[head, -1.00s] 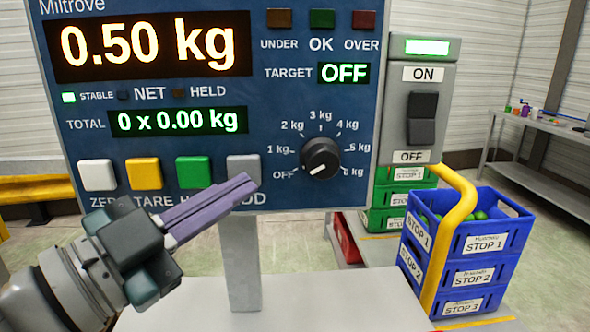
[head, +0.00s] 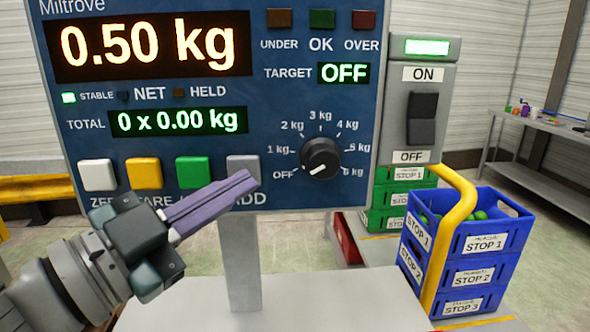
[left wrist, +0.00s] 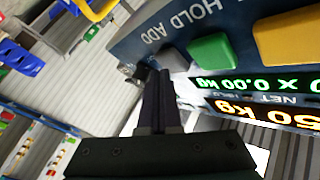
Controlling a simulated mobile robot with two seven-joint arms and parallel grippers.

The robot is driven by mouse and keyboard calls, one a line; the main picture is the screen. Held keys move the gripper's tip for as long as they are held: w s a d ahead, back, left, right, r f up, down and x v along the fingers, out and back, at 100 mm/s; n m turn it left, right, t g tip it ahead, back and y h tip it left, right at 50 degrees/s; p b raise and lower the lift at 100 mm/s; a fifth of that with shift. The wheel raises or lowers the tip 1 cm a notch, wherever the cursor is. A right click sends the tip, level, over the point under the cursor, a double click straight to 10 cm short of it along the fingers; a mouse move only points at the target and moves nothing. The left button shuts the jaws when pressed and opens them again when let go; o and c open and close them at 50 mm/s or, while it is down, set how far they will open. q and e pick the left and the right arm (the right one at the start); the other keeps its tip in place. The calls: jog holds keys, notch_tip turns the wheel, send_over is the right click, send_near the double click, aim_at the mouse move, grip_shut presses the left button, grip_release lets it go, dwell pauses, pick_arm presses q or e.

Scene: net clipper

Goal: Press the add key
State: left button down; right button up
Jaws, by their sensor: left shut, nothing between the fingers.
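The grey add key (head: 243,167) is the rightmost of the row of keys on the blue scale panel (head: 290,120), above the partly hidden ADD label. My left gripper (head: 250,180) is shut and empty. Its purple fingers point right and slightly up, with their tips overlapping the lower edge of the add key in the head view. In the left wrist view the fingertips (left wrist: 160,75) are just beside the grey key (left wrist: 172,57); whether they touch it is unclear. The display reads 0.50 kg and the total (head: 178,121) reads 0 x 0.00 kg. My right gripper is out of view.
White, yellow and green keys (head: 193,172) lie left of the add key. The dial (head: 321,157) is to its right at OFF. An ON/OFF switch box (head: 420,105), a yellow pipe (head: 455,190) and blue crates (head: 485,240) stand farther right.

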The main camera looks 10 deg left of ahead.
pick_arm(q)
jog(key=shift+w+a, duration=0.1)
jog(key=shift+w, duration=0.3)
dwell(0.4)
jog(key=shift+s, duration=0.1)
jog(key=shift+s+d, duration=0.25)
jog(key=shift+s, duration=0.45)
jog(key=shift+s+d+p, duration=0.2)
jog(key=shift+s+p, duration=0.1)
jog(key=shift+s, duration=0.5)
jog(key=shift+s+d+p, duration=0.25)
jog(key=shift+s+p, duration=0.05)
jog(key=shift+s, duration=0.55)
jog(key=shift+s+d+p, duration=0.2)
jog(key=shift+s+p, duration=0.1)
jog(key=shift+s, duration=0.5)
